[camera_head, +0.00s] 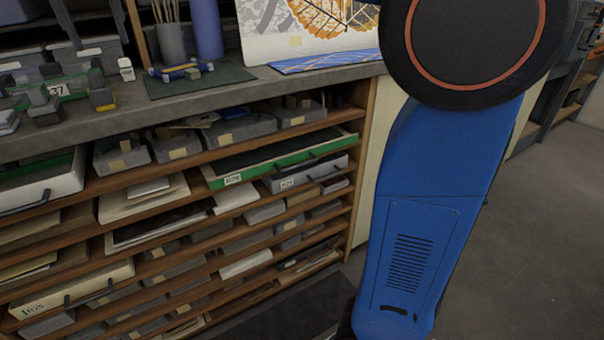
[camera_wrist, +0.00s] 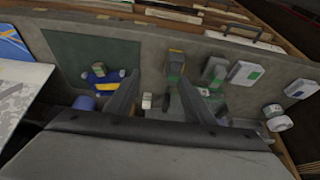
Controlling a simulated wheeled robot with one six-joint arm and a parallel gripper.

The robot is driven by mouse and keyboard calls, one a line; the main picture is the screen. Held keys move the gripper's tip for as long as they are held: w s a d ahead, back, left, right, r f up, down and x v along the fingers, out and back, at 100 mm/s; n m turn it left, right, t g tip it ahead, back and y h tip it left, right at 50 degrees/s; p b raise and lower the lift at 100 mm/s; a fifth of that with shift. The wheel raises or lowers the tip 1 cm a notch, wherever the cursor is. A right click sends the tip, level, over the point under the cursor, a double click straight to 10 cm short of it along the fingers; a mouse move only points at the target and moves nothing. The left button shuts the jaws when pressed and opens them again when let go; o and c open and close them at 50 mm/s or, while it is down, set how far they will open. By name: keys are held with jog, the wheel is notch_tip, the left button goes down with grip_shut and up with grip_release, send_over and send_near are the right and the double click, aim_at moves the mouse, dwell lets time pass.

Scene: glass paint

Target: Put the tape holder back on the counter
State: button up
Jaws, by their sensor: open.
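The grey counter (camera_head: 180,108) runs along the top of the shelf unit; its top also shows in the wrist view (camera_wrist: 150,45). I cannot tell for certain which thing is the tape holder. A blue piece with yellow parts (camera_head: 186,71) lies on a dark green mat (camera_head: 222,79); it also shows in the wrist view (camera_wrist: 104,76), left of my gripper. My gripper (camera_wrist: 158,80) is open above the counter, with nothing visibly held. A small white piece (camera_wrist: 147,100) shows between its fingers. The head view does not show the gripper; my blue arm fills its right side.
Dark blocks and a green piece marked 37 (camera_head: 57,90) crowd the counter's left. A grey cup (camera_head: 171,43) and a blue cylinder (camera_head: 206,30) stand at the back. A blue patterned sheet (camera_head: 325,62) lies right. Shelves below hold boxes and trays (camera_head: 280,155).

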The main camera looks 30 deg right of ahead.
jog(key=s+d+f, duration=0.5)
jog(key=d+f, duration=0.2)
jog(key=d, duration=0.2)
jog(key=s+d+f, duration=0.4)
jog(key=d+f, duration=0.4)
jog(key=s+d+f, duration=0.4)
jog(key=s+f, duration=0.4)
jog(key=f, duration=0.3)
jog(key=s+d+f, duration=0.5)
jog(key=s+f, duration=0.3)
jog(key=f, duration=0.4)
jog(key=shift+d, duration=0.3)
jog(key=shift+r, duration=0.1)
